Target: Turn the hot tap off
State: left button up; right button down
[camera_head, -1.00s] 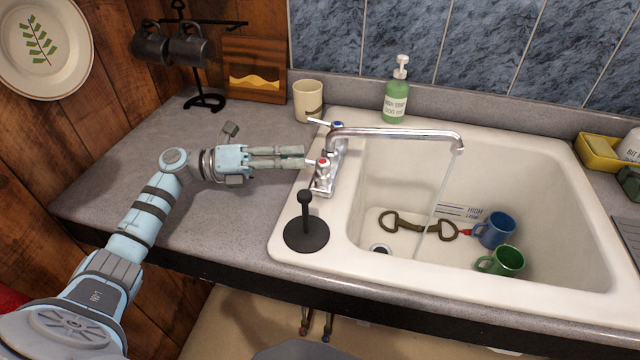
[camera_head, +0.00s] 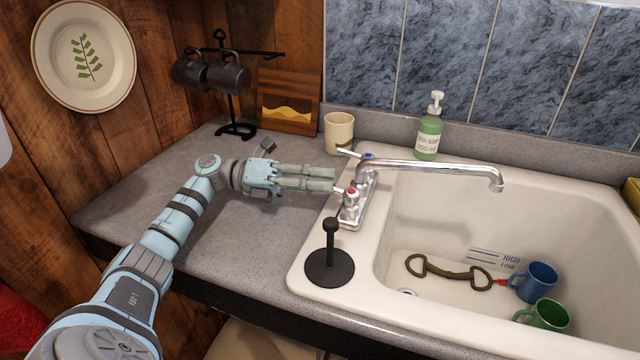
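The hot tap handle (camera_head: 352,194) has a red cap and a short lever pointing left, on the chrome faucet at the sink's left rim. The blue-capped handle (camera_head: 367,157) sits behind it. The spout (camera_head: 440,168) reaches right over the basin, and I see no water stream below its end. My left gripper (camera_head: 334,179) is level with the handles, just left of them, its fingers together and pointing right. Nothing shows between the fingers. Its tips are close to the red-capped handle's lever; I cannot tell if they touch. My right gripper is out of view.
A black plunger-like object (camera_head: 330,265) stands on the sink's front left corner. A cream cup (camera_head: 339,132) and green soap bottle (camera_head: 429,133) stand behind the faucet. A blue mug (camera_head: 538,281), green mug (camera_head: 549,315) and bit (camera_head: 447,273) lie in the sink (camera_head: 440,215). Left counter is mostly clear.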

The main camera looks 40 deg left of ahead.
pick_arm(q)
jog(key=v, duration=1.2)
